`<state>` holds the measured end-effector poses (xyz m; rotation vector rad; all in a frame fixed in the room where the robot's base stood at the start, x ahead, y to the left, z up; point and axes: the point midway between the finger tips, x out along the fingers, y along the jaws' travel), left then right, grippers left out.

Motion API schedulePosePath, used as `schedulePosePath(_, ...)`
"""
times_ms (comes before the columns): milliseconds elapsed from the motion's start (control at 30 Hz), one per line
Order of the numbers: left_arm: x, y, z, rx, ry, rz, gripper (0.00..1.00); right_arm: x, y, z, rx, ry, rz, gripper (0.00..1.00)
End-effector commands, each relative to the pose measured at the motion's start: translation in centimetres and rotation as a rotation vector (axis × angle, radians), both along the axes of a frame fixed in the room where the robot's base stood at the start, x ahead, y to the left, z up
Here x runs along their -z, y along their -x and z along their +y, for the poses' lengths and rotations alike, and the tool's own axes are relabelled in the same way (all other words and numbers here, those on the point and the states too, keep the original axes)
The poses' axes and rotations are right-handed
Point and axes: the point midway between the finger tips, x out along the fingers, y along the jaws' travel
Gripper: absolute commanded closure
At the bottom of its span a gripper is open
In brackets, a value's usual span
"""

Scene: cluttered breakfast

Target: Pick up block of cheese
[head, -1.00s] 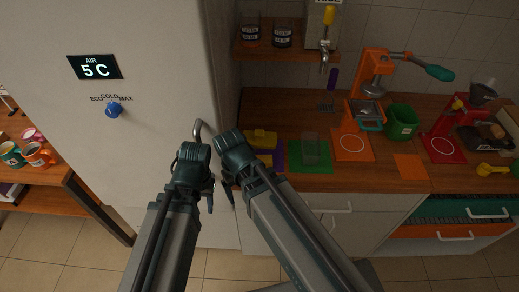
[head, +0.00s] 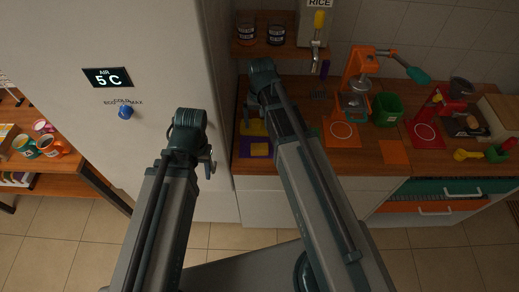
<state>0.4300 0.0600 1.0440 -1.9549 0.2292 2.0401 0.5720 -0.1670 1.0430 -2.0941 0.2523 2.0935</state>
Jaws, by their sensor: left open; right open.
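A small yellow block (head: 259,147), which looks like the block of cheese, lies on a purple mat (head: 242,150) at the counter's left end. A second yellow piece (head: 254,128) sits just behind it, partly hidden by my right arm. I cannot tell for certain which one is the cheese. My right gripper (head: 246,121) is open above the back of the purple mat, close to the yellow pieces. Contact cannot be made out. My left gripper (head: 210,168) is open and empty in front of the fridge, left of the counter.
The white fridge (head: 165,50) stands at the left. An orange press (head: 356,85), a green bin (head: 387,109) and a red machine (head: 428,118) stand right on the counter. A shelf (head: 275,50) with jars hangs above. Mugs (head: 48,145) sit on a side table at far left.

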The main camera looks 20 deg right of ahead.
Motion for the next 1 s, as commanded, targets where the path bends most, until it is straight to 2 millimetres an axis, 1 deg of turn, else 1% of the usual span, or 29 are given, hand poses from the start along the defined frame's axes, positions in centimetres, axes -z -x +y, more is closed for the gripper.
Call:
schedulePosePath(33,1.0,0.0,0.0,0.000,0.000,0.000,0.50,1.0,0.0,0.0,-0.001,0.000,0.000,0.00)
schedulePosePath(500,7.3,0.0,0.0,0.000,0.000,0.000,0.50,7.3,0.0,0.1,-0.001,0.000,0.000,0.00)
schedulePosePath(600,7.9,0.0,0.0,0.000,0.000,0.000,0.50,7.9,0.0,0.1,-0.001,0.000,0.000,0.00)
schedulePosePath(867,8.0,0.0,0.0,0.000,0.000,0.000,0.50,8.0,0.0,0.1,-0.001,0.000,0.000,0.00)
schedulePosePath(1000,9.0,0.0,0.0,0.000,0.000,0.000,0.50,9.0,0.1,0.2,-0.001,0.000,0.000,0.00)
